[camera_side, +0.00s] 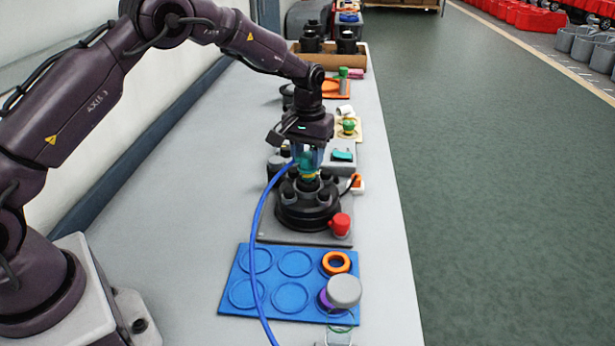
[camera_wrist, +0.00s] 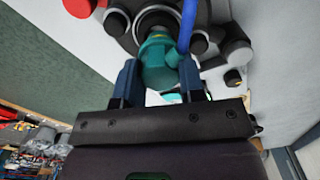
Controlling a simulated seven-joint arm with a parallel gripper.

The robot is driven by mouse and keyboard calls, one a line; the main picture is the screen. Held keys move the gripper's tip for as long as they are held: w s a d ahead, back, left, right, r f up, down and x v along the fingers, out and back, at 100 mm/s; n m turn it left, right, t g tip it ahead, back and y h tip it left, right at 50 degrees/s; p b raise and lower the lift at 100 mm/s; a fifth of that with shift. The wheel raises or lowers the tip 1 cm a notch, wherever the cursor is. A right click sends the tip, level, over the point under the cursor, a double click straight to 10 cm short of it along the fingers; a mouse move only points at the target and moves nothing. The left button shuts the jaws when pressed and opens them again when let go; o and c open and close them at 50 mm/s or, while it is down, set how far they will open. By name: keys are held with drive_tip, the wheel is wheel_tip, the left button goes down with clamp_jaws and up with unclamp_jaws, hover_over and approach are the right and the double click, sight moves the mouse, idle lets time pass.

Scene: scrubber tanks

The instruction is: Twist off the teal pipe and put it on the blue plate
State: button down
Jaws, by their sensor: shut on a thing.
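The teal pipe (camera_wrist: 158,62) stands at the black round base (camera_side: 308,212), with a yellow band below it in the side view. The blue hose (camera_wrist: 187,22) runs beside the pipe in the wrist view. My gripper (camera_wrist: 160,82) is shut on the teal pipe, one finger on each side; in the side view the fingers (camera_side: 307,158) come down over it from above. Whether the pipe is still threaded in the base cannot be told. The blue plate (camera_side: 262,262) lies nearer the camera, with several ring-shaped places. An orange ring (camera_side: 336,263) and a grey-capped purple part (camera_side: 344,290) occupy its right side.
A red knob (camera_side: 340,224) sits at the base's front right. The blue hose crosses the plate's left half. Behind stand a tray with a green part (camera_side: 348,128) and a box of black parts (camera_side: 346,45).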

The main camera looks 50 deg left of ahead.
sight(308, 155)
drive_tip(key=shift+r, duration=2.05)
drive_tip(key=shift+d+r, duration=0.1)
drive_tip(key=shift+d, duration=0.25)
drive_tip(key=s+d+m, duration=0.2)
drive_tip(key=s+d, duration=0.7)
drive_tip(key=d, duration=0.1)
drive_tip(key=s+f+n, duration=0.1)
drive_tip(key=s+f, duration=0.2)
drive_tip(key=s, duration=0.4)
drive_tip(key=s+f, duration=0.2)
drive_tip(key=s, duration=0.6)
drive_tip(key=shift+n, duration=0.3)
drive_tip(key=shift+w+f, duration=0.2)
drive_tip(key=shift+f, duration=1.9)
drive_tip(key=shift+w+f, duration=0.15)
drive_tip(key=shift+f, duration=1.95)
drive_tip(key=shift+f, duration=0.1)
